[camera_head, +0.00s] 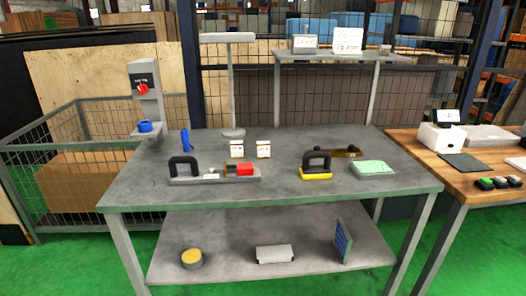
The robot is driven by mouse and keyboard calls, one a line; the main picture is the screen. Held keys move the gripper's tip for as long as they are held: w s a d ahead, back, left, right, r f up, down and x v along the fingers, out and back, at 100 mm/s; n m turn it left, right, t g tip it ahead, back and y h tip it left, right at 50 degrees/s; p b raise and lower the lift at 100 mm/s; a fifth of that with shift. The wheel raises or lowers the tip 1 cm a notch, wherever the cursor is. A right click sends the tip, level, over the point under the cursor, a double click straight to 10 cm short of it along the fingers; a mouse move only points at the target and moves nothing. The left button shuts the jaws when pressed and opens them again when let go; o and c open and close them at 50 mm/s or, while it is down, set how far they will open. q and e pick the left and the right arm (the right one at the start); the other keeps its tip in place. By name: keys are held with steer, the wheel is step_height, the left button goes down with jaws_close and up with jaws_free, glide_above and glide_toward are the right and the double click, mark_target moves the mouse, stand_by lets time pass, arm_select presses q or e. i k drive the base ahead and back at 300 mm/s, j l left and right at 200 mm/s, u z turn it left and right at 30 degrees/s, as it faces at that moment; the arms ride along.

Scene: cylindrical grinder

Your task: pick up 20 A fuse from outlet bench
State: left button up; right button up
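The grey bench (285,190) stands in front of me with a lower shelf. Two small white boxes with orange-brown markings, the left one (237,149) and the right one (264,149), stand upright side by side near its middle. Their labels are too small to read, and I cannot tell which thing is the 20 A fuse. A flat grey piece (190,180) with a black handle carries small white parts and a red block (244,169). Neither gripper is in view.
A blue cylinder (185,140) and a lamp-like stand (232,133) are at the back. A yellow-based tool with a black handle (316,172) and a green-topped pad (372,168) are at right. The bench's front strip is clear. A wooden table (455,182) stands at right.

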mark_target(263, 147)
steer(key=i+l, duration=0.15)
steer(key=l, duration=0.25)
steer(key=i+l, duration=0.1)
steer(key=l, duration=0.25)
steer(key=i+l, duration=0.15)
steer(key=l, duration=0.25)
steer(key=i+l, duration=0.1)
steer(key=l, duration=0.25)
steer(key=l+z, duration=0.05)
